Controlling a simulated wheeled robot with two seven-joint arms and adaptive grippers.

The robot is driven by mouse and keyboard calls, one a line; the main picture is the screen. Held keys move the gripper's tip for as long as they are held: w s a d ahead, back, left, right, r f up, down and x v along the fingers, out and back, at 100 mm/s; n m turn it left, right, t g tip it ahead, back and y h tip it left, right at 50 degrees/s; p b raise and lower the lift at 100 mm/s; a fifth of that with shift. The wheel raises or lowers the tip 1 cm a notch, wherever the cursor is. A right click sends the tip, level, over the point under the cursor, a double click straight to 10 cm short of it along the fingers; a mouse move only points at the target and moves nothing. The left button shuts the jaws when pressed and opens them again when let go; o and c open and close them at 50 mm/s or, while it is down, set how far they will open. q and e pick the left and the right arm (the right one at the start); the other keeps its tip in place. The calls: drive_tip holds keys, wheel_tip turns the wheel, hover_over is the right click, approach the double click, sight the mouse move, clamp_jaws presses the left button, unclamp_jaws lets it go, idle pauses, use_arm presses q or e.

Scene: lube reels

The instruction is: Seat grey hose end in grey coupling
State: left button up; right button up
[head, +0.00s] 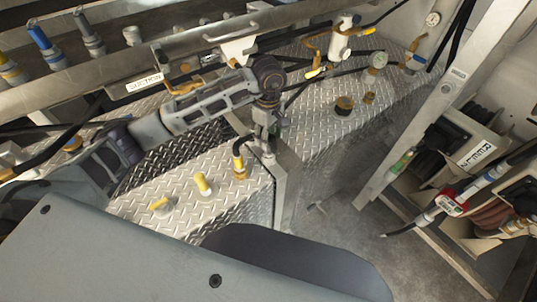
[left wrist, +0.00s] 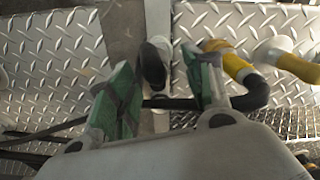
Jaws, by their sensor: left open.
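My left gripper (head: 267,138) points down over the front corner of the diamond-plate tank top. In the left wrist view its two green-padded fingers (left wrist: 165,90) stand apart. A grey-and-black fitting (left wrist: 155,62) shows between and beyond the fingers, near the plate's corner. I cannot tell whether it is the grey hose end or the coupling, or whether a finger touches it. A grey fitting with a ring (head: 90,38) stands on the rail at the upper left, away from the gripper. My right gripper is not in view.
A yellow fitting with a black elbow (head: 239,165) stands close left of the gripper. Two yellow-capped stubs (head: 203,184) are on the plate. A blue fitting (head: 42,40) stands on the rail. Hose reels (head: 480,155) are at the right. Floor (head: 335,225) between is mostly clear.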

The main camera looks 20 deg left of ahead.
use_arm(q)
drive_tip(key=shift+w+f+p, duration=0.15)
drive_tip(key=shift+f+p, duration=0.5)
drive_tip(key=shift+f, duration=1.85)
drive_tip(key=shift+a, duration=0.1)
clamp_jaws()
